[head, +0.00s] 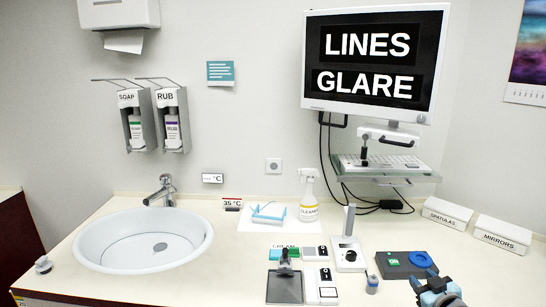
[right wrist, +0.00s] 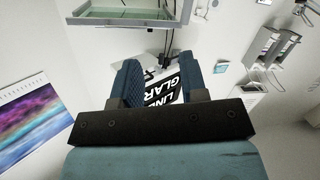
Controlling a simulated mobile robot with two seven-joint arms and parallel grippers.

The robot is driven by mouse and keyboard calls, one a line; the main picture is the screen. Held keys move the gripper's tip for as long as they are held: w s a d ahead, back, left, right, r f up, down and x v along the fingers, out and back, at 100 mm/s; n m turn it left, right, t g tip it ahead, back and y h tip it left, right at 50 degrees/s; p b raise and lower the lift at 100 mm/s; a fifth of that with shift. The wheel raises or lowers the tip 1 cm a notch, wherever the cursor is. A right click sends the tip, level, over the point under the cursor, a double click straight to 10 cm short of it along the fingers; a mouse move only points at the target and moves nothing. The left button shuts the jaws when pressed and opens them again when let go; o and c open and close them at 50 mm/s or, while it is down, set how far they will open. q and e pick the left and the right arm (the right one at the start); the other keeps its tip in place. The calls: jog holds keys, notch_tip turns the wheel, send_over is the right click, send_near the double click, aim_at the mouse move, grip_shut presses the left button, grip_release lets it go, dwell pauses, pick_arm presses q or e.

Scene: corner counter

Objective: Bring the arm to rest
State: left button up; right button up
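My right gripper (head: 430,287) shows at the bottom right of the head view, in front of the dark pad with the green ON button (head: 394,260). In the right wrist view its two blue fingers (right wrist: 160,68) stand apart with nothing between them. The screen with large letters (right wrist: 168,88) shows beyond the fingers. Most of the right arm is out of the head view. My left gripper is not in view.
A corner counter holds a white sink (head: 100,262) at left, a spray bottle (head: 308,198), a grey tray (head: 285,288) and small devices in the middle. White boxes (head: 503,235) stand at right. The monitor (head: 374,62) and glass shelf (head: 388,176) hang above the counter.

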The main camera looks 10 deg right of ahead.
jog(key=s+a+f+n+g+y, duration=0.1)
jog(key=s+a+f+n+g, duration=0.1)
jog(key=s+a+f, duration=0.6)
jog(key=s+a+f+n+g+y, duration=0.2)
jog(key=s+a+f, duration=0.25)
jog(key=s, duration=0.55)
jog(key=s+a+f+n+g+y, duration=0.1)
jog(key=s+a+f+n+g, duration=0.15)
jog(key=s+a+f, duration=0.45)
jog(key=a+m+t, duration=0.1)
jog(key=a+m, duration=0.4)
jog(key=a, duration=0.6)
jog(key=shift+s+a+r+y, duration=0.35)
jog(key=shift+y, duration=0.05)
jog(key=shift+m, duration=0.25)
